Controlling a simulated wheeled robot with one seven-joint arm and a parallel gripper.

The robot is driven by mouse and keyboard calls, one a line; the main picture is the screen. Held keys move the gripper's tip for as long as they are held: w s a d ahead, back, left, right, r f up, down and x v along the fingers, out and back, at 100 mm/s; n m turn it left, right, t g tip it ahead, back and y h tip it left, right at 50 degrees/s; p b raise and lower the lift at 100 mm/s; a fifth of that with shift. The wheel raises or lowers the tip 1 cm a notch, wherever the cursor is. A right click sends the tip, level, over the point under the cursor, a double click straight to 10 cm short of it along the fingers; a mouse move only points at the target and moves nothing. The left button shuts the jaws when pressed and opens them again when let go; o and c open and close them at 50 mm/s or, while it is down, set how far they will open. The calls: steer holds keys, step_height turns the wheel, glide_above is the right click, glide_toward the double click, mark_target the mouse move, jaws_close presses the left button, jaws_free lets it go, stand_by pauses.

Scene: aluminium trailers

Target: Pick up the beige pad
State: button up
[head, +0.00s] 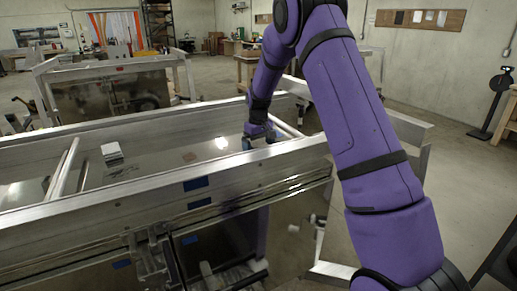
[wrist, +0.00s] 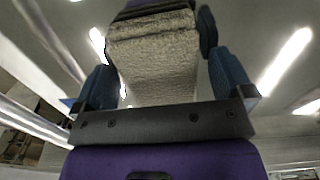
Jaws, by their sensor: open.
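The beige pad (wrist: 153,50) has a rough, fabric-like face and a dark and purple band at its far end in the wrist view. It lies between the blue fingers of my gripper (wrist: 160,72). The jaws are open, and a gap shows beside the pad on the right; I cannot tell whether the left finger touches it. In the head view my gripper (head: 259,139) points down inside the aluminium trailer (head: 95,140), near its right end. I cannot make out the pad there.
A small white block (head: 112,151) and a flat reddish piece (head: 190,156) lie on the trailer floor, left of my gripper. The trailer's metal walls and a crossbar (head: 287,127) stand close around my gripper. Another trailer (head: 110,85) stands behind.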

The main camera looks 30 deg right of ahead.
mark_target(259, 144)
steer(key=c, duration=1)
steer(key=shift+r, duration=0.1)
step_height(259, 144, up, 10)
steer(key=shift+o, duration=1.1)
steer(key=shift+c, duration=0.7)
steer(key=shift+s, duration=0.1)
